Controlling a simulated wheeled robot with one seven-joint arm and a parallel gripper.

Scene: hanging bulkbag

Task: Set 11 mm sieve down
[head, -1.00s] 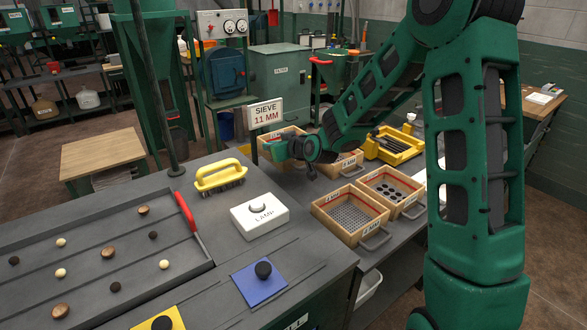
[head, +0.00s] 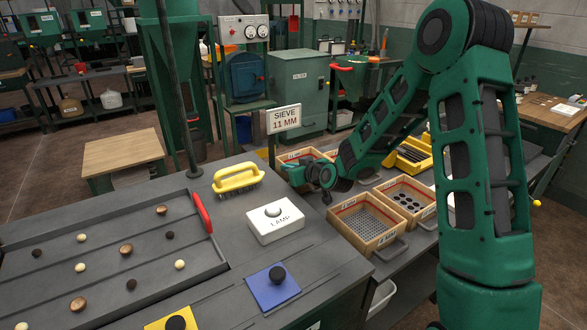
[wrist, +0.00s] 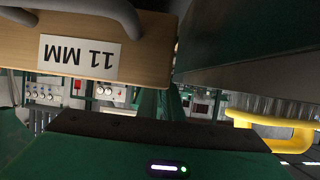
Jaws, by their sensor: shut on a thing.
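The 11 mm sieve (wrist: 90,60) is a wooden box with a grey handle and a white "11 MM" label, upside down and close at the upper left of the wrist view. In the head view a wooden box (head: 306,156) shows partly behind my gripper (head: 296,174), below the "SIEVE 11 MM" sign (head: 284,120); I take it for this sieve. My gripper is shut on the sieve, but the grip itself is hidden. I cannot tell whether the sieve touches the surface below.
A fine-holed sieve (head: 366,222) and a larger-holed one (head: 404,198) stand right of my gripper. A yellow tray (head: 414,155) is behind my arm. A white lamp box (head: 275,225) and a yellow-handled brush (head: 238,180) stand left on the bench.

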